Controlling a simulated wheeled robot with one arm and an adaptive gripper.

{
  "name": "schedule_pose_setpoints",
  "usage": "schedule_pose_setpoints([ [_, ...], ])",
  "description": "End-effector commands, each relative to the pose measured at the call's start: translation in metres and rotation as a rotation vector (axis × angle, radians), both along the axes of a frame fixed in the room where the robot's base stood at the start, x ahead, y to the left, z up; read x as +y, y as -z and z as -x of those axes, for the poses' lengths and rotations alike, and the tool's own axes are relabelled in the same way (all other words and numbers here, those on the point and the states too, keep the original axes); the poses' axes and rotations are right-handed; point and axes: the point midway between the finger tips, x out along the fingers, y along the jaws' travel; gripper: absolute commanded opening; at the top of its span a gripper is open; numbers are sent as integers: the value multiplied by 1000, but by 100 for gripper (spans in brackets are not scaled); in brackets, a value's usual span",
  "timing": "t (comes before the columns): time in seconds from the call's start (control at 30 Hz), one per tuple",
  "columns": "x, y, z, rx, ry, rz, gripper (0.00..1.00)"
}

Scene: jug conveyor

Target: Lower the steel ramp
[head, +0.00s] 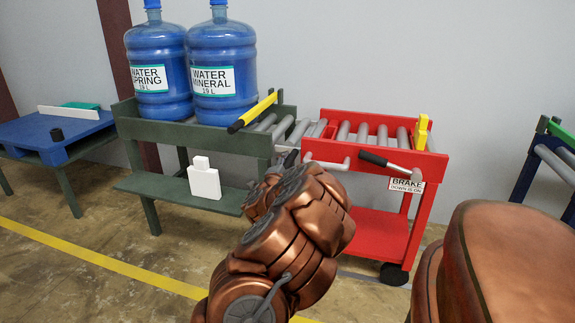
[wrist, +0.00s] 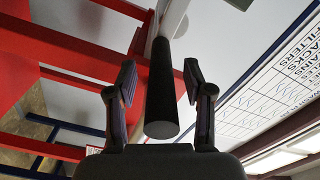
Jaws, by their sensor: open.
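The grey steel ramp (head: 298,132) appears tilted up at the left end of the red cart (head: 375,185), by the green table. A grey lever rod (head: 326,163) runs left along the cart's front edge, and its end is by my gripper (head: 289,160). My arm hides most of the gripper in the head view. In the wrist view, my gripper (wrist: 162,95) is open, with a black handle grip (wrist: 161,95) between its fingers. Gaps show on both sides of the grip.
A second lever with a black grip (head: 373,158) sits right, above the brake sign (head: 406,185). The green table (head: 180,133) holds two blue jugs (head: 222,75), with a yellow bar (head: 253,111) beside them. A white bottle-shaped object (head: 204,180) is on its lower shelf.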

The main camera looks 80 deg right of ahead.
Motion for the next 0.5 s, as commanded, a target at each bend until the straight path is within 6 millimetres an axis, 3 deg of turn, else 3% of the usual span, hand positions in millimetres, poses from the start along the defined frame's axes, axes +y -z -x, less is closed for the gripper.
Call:
schedule_pose_setpoints([
  [0.5,50,1,-3,-1,-1,-3,52],
])
